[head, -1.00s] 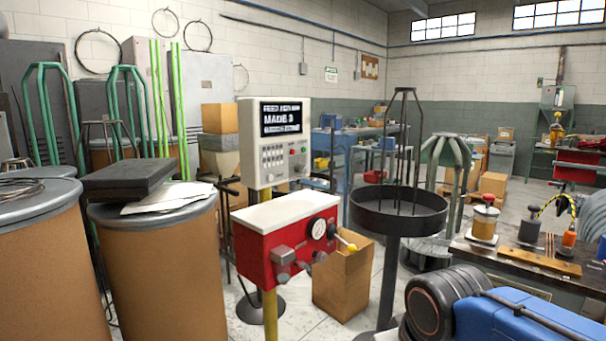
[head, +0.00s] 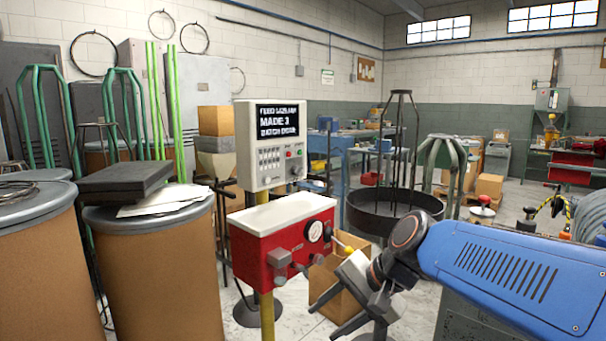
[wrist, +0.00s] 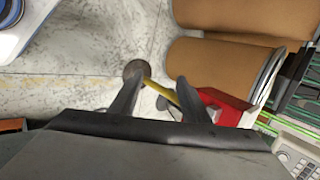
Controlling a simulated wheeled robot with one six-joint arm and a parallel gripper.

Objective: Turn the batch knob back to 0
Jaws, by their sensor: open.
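The grey control panel (head: 272,145) stands on a yellow post, its screen reading "MADE 3" with a line like "BATCH DONE" below. A small dark knob (head: 296,170) sits at its lower right, under a red button; its label and pointer are too small to read. In the wrist view the panel (wrist: 298,155) shows at the lower right corner. My gripper (head: 324,314) is open and empty, in front and to the right of the red box (head: 283,240), below the panel. In the wrist view my gripper (wrist: 157,94) has its fingers apart, with a yellow post (wrist: 160,90) beyond them.
The red box carries a gauge (head: 314,231), grey knobs and a yellow-tipped lever (head: 348,249) close to my gripper. A cardboard box (head: 330,288) and a black round stand (head: 394,205) are behind it. Brown drums (head: 150,270) fill the left.

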